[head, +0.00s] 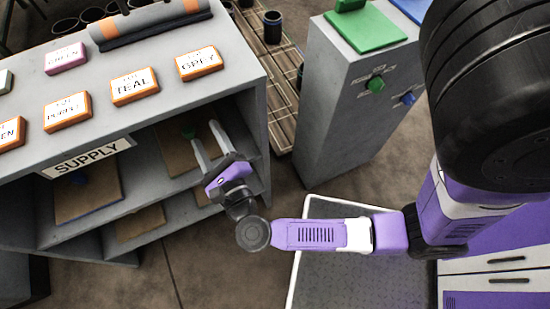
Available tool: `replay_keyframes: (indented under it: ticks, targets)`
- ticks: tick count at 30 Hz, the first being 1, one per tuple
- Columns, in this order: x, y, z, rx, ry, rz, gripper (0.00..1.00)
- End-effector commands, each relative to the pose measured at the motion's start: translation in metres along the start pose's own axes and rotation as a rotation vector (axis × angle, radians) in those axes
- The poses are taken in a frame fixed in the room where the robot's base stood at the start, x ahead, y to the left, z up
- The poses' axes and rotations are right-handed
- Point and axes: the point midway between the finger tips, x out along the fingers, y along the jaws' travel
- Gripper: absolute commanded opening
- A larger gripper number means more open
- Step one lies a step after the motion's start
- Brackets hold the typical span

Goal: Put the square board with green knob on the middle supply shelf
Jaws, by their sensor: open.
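A tan square board (173,152) with a green knob (188,132) lies on the shelf just under the top of the grey supply unit (235,75), in the right part of the opening. Its right side is partly hidden by my gripper. My gripper (204,131) is open and empty. Its two fingers reach into the opening, with the green knob just left of the left fingertip. I cannot tell whether a finger touches the knob or board.
A blue-knobbed board (88,198) lies left on the same shelf, under the SUPPLY sign (88,158). A lower shelf holds another board (140,222). Labelled blocks, including TEAL (134,87), sit on top. A grey cabinet (345,115) stands to the right, with floor between.

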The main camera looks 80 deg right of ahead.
Motion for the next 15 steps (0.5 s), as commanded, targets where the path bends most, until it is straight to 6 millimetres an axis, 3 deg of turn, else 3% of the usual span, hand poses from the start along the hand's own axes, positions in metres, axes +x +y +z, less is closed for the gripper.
replay_keyframes:
  ticks: [1, 6, 10, 15]
  targets:
    - [-0.014, -0.016, 0.004, -0.135, -0.069, 0.016, 0.54]
    - [-0.062, -0.053, 0.034, -0.650, -0.334, 0.051, 0.54]
    - [-0.105, -0.069, 0.049, -1.070, -0.535, 0.068, 0.54]
    - [-0.159, -0.082, 0.053, -1.629, -0.806, 0.076, 0.54]
